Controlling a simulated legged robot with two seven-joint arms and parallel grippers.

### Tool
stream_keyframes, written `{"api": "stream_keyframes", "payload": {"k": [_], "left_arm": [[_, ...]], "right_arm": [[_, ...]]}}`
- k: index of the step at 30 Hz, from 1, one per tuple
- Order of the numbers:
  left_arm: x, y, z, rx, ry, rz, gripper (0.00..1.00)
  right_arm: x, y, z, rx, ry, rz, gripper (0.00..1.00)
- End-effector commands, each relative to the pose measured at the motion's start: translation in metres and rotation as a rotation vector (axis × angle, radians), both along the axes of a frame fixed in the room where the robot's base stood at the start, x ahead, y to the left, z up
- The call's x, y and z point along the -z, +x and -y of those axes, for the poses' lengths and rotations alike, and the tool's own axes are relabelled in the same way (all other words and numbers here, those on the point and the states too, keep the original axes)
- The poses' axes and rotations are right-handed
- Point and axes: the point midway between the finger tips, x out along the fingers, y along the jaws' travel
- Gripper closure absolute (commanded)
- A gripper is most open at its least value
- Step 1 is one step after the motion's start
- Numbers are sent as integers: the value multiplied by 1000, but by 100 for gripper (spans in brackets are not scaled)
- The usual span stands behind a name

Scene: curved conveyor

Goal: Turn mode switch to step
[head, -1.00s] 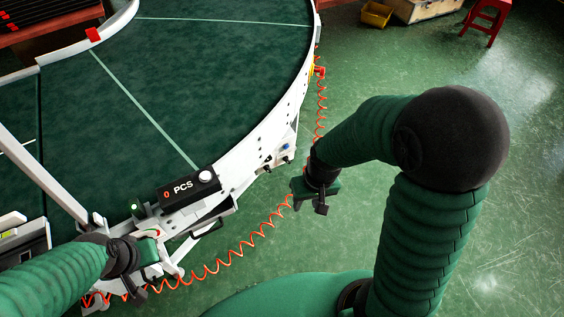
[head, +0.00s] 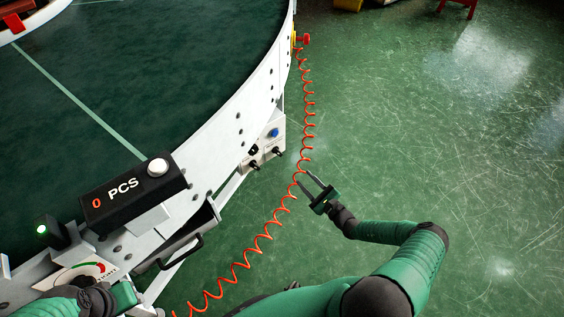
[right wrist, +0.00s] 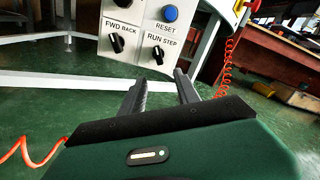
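The mode switch is the black RUN/STEP knob (right wrist: 157,54) at the lower right of a white control panel in the right wrist view. Its handle appears to lean up and left, toward RUN. It also shows small in the head view (head: 277,151). My right gripper (right wrist: 161,86) is open and empty, its two fingers apart and pointing at the panel from below. In the head view the right gripper (head: 303,178) is a little below and right of the panel, not touching it. My left gripper (head: 115,299) is at the bottom left, its fingers mostly hidden.
Beside the switch are the FWD/BACK knob (right wrist: 116,42), the blue RESET button (right wrist: 170,13) and another black knob (right wrist: 122,2). A coiled orange cable (head: 264,236) hangs near my right gripper.

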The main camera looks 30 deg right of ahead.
Motion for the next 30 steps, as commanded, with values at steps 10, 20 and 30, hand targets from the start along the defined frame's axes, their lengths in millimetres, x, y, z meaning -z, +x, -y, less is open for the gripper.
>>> {"api": "stream_keyframes", "payload": {"k": [10,20,30], "left_arm": [[46,0,0,-1,0,-1,64],[73,0,0,0,0,-1,64],[72,0,0,0,0,-1,64]], "right_arm": [[7,90,-10,-10,-2,-1,62],[2,147,-14,-8,-1,-2,62],[-1,151,-14,-7,0,-3,67]]}}
